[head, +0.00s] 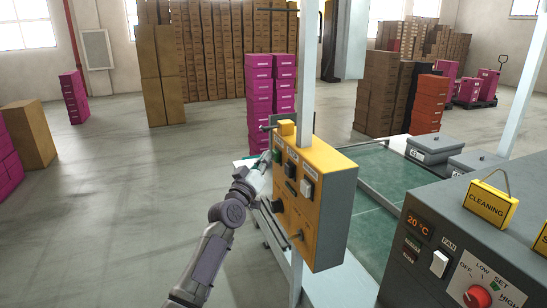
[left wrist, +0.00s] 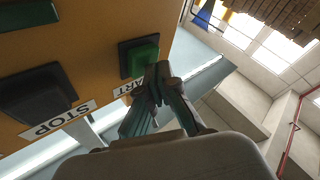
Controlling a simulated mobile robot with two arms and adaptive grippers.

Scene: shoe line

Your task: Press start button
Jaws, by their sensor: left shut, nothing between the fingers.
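The yellow control panel (head: 325,215) stands on a post in the middle of the head view, its button face turned toward my left arm. The green start button (left wrist: 144,58) shows in the left wrist view in a dark frame, beside a START label (left wrist: 128,87) partly hidden by my finger. My left gripper (left wrist: 158,80) is shut and empty, its fingertips overlapping the lower edge of the green button in that view; I cannot tell whether they touch it. In the head view the left gripper (head: 267,160) is at the panel's upper left. My right gripper is not in view.
A black stop button (left wrist: 38,93) with a STOP label (left wrist: 58,119) is beside the start button. A green conveyor (head: 375,175) runs behind the panel. A grey machine (head: 450,215) with a red dial stands at right. Open floor lies at left.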

